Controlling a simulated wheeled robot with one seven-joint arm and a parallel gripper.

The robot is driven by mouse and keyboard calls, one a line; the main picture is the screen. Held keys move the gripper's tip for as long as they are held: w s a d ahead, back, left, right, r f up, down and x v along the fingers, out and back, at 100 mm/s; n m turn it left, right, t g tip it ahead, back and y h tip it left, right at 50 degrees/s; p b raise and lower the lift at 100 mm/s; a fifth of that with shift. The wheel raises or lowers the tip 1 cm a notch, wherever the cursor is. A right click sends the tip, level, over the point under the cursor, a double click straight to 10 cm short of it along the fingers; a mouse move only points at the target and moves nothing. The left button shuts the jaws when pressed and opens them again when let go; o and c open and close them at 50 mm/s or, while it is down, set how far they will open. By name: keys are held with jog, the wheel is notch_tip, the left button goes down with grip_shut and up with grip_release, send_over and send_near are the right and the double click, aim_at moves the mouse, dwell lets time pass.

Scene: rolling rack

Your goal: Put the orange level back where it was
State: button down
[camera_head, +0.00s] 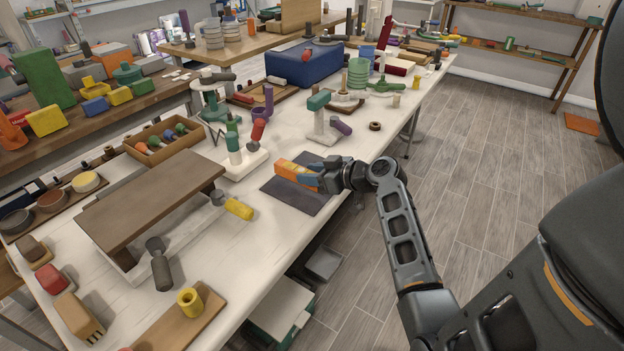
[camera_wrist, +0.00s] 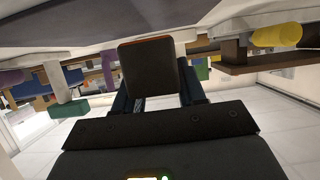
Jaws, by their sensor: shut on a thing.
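The orange level (camera_head: 290,168) is a short orange bar over the dark grey mat (camera_head: 300,200) near the table's right edge. My gripper (camera_head: 318,178) is shut on its right end. In the wrist view, a dark end face with a thin orange edge, the level (camera_wrist: 150,72), sits between my gripper's fingers (camera_wrist: 155,98). The level's far side is hidden there. I cannot tell whether it touches the mat or hangs just above it.
A brown raised shelf (camera_head: 150,200) stands left of the mat, with a yellow-ended tool (camera_head: 238,208) beside it. A white-based stand (camera_head: 240,162) is behind left, and a green-topped stand (camera_head: 320,115) is behind. Open floor (camera_head: 480,200) lies to the right.

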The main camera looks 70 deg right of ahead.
jog(key=shift+f, duration=1.2)
jog(key=shift+f, duration=0.15)
jog(key=c, duration=0.6)
grip_release()
jog(key=shift+c, duration=0.2)
